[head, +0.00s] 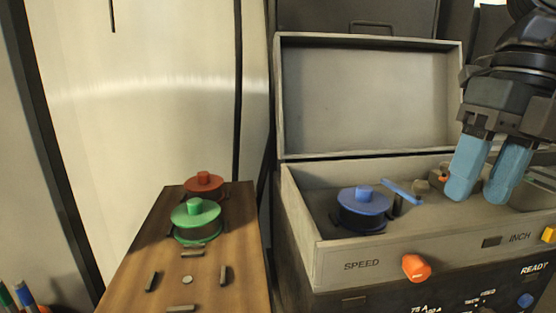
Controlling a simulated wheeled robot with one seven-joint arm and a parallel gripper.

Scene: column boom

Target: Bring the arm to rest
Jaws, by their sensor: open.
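My gripper (488,172) is at the right in the head view. Its two light-blue fingers point down and stand apart, with nothing seen between them. They overlap the right part of an open grey box (300,222) in the picture. I cannot tell whether the fingertips are inside the box or in front of it. A blue-lidded round pot (362,203) sits in the box, to the left of my gripper. A blue lever (403,191) is between that pot and my gripper.
A wooden board (150,255) at the left bears a green-lidded pot (196,217), a red-lidded pot (204,185) behind it and several small dark blocks. The box's raised lid (370,95) stands behind. The front panel has an orange knob (416,267).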

